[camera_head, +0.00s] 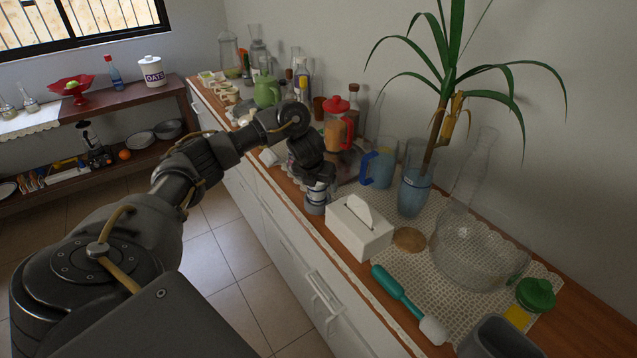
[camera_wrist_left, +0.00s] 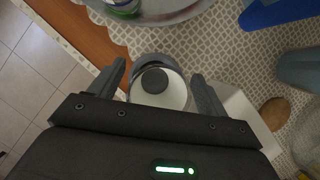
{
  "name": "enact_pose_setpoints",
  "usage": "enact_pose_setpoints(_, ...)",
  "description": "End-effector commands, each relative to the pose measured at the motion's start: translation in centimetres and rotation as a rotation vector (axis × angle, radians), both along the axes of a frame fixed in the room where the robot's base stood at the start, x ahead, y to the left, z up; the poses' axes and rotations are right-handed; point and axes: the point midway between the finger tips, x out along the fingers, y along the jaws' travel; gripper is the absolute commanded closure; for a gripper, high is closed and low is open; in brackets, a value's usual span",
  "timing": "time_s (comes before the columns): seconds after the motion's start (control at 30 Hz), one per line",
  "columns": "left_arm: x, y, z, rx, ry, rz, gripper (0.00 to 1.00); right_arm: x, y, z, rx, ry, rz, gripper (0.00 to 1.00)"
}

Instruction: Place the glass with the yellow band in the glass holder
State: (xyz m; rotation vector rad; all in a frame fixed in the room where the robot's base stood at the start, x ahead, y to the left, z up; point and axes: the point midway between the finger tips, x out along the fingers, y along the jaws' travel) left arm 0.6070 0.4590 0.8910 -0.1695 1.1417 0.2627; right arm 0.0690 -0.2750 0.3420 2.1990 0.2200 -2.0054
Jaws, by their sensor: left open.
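My left gripper (camera_head: 314,178) points down over the counter's front edge, beside the white tissue box. In the left wrist view its two fingers (camera_wrist_left: 160,75) are apart. A round blue-grey vessel (camera_wrist_left: 150,62) with a white disc and dark centre shows between them. The vessel also shows in the head view (camera_head: 316,204), below the gripper; I cannot tell whether the fingers touch it, and no yellow band shows on it. I cannot make out the glass with the yellow band or the glass holder for certain.
The tissue box (camera_head: 359,227) stands just right of the gripper. Behind are a blue-handled mug (camera_head: 380,166), a plant in a glass vase (camera_head: 415,190) and a red-lidded jar (camera_head: 338,125).

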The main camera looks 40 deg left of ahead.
Motion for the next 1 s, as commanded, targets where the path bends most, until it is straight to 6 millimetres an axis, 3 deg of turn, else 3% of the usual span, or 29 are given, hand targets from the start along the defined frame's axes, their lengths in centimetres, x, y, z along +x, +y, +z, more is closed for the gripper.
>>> enact_pose_setpoints(0.23,-0.1,0.0,0.9,0.002,-0.003,0.000,0.23,0.0,0.0,0.5,0.000,0.000,0.000,0.19)
enact_pose_setpoints(0.7,-3.6,-1.1,9.2,0.002,-0.003,-0.003,0.23,0.0,0.2,5.0,0.002,0.000,-0.001,0.19)
enact_pose_setpoints(1.0,-4.7,-1.4,11.0,0.000,-0.001,0.001,0.23,0.0,0.2,5.7,0.002,0.000,-0.001,0.19)
